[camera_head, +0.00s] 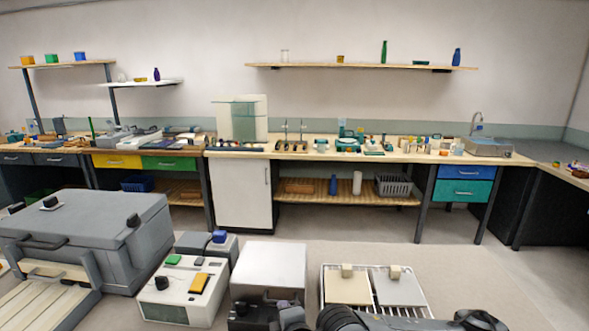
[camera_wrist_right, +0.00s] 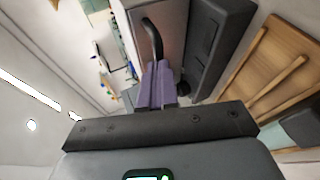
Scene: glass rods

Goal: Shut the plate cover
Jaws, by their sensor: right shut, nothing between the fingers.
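A white box-shaped device (camera_head: 268,265) stands at the front centre, with a dark front. I cannot tell for sure which part here is the plate cover. My right gripper (camera_head: 289,314) is at the bottom, close in front of this device, and its fingers are hard to make out there. In the right wrist view the purple fingers of the right gripper (camera_wrist_right: 158,83) are together and empty. A black curved handle (camera_wrist_right: 153,38) on a pale brownish panel (camera_wrist_right: 172,25) shows just beyond the fingertips. Whether they touch it is unclear. My left gripper is not in view.
A white device with buttons (camera_head: 184,290) and a large grey lidded chest (camera_head: 95,225) stand to the left. A rack with two knobbed flat plates (camera_head: 347,288) stands to the right. A long bench (camera_head: 300,151) is behind, with clear floor (camera_head: 350,230) before it.

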